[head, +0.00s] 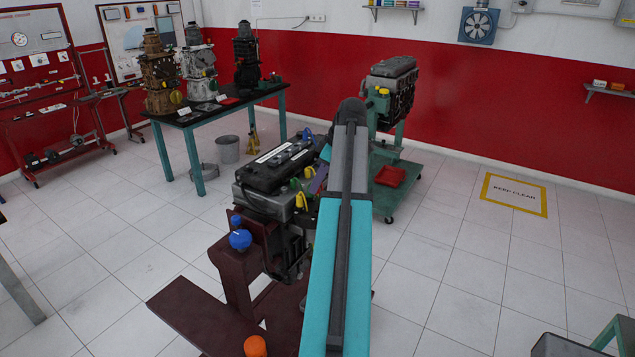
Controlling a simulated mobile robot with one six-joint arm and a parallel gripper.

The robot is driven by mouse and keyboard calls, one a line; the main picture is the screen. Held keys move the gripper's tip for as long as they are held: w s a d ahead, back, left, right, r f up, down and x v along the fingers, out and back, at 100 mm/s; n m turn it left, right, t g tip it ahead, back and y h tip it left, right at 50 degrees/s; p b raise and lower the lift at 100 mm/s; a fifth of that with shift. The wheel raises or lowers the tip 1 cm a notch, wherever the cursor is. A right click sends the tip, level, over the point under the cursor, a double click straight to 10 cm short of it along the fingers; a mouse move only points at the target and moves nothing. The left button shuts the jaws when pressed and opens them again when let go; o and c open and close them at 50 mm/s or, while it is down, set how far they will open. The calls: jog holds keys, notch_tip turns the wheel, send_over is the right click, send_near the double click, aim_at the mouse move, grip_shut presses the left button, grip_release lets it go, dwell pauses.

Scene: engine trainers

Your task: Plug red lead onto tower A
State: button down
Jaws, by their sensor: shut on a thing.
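An engine (278,192) with a long black top cover (283,161) sits on a dark maroon stand (237,277) at the centre. Yellow parts (301,201) and small blue and purple parts (319,179) show at its right side, next to my arm. My arm rises from the bottom edge and covers the engine's right end. My gripper is not visible; the arm hides that area. I cannot make out a red lead, nor tell which part is tower A.
A second engine (391,88) stands behind on a green wheeled stand with a red tray (390,176). A black-topped table (217,108) at back left carries several engine units. A blue knob (240,239) and an orange cap (255,346) mark the maroon stand.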

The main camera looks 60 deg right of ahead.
jog(key=shift+f, duration=0.35)
jog(key=shift+f+b, duration=1.35)
jog(key=shift+f, duration=1)
jog(key=shift+f+b, duration=0.4)
jog(key=shift+f, duration=0.55)
dwell(1.3)
jog(key=c, duration=1.6)
grip_release()
jog(key=shift+o, duration=0.2)
jog(key=b+v, duration=0.4)
jog(key=v, duration=1)
